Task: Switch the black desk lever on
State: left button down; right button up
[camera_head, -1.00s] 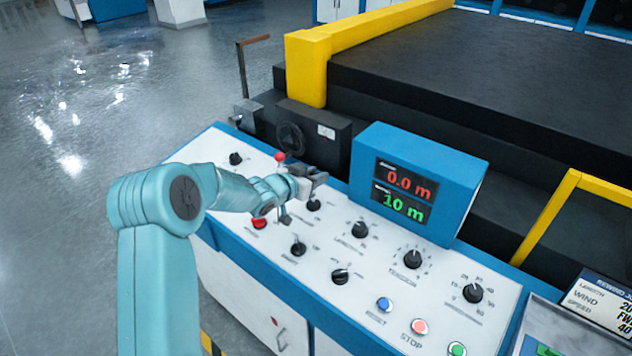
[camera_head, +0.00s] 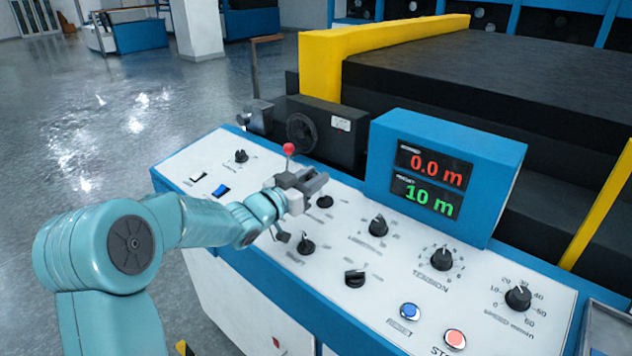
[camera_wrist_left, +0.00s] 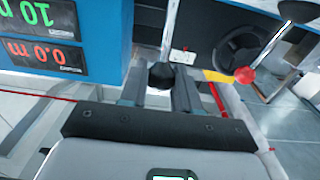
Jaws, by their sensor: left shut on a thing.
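A black lever knob (camera_wrist_left: 160,75) shows in the left wrist view between the two fingers of my left gripper (camera_wrist_left: 158,92). The fingers are shut on it. In the head view my left gripper (camera_head: 316,182) is over the upper middle of the white control panel (camera_head: 190,160), left of the digital display. The gripper hides most of what it holds there, and the lever's tilt cannot be told. My right gripper is not in view.
A red ball-topped lever (camera_head: 288,149) stands just behind my gripper. The blue display box (camera_head: 430,180) is close on its right, showing 0.0 m and 10 m. Several black dials (camera_head: 441,257), a blue button (camera_head: 410,311) and a blue rocker switch (camera_head: 221,190) are on the panel.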

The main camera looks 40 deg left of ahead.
pick_arm(q)
jog(key=shift+s+a+f, duration=0.1)
jog(key=shift+s, duration=0.1)
dwell(0.3)
jog(key=c, duration=1)
grip_release()
jog(key=shift+o, duration=0.5)
jog(key=shift+s, duration=0.1)
jog(key=s+a+b, duration=0.1)
jog(key=s+b, duration=0.1)
jog(key=s, duration=1.4)
jog(key=shift+s+a+f, duration=0.1)
jog(key=shift+s, duration=0.05)
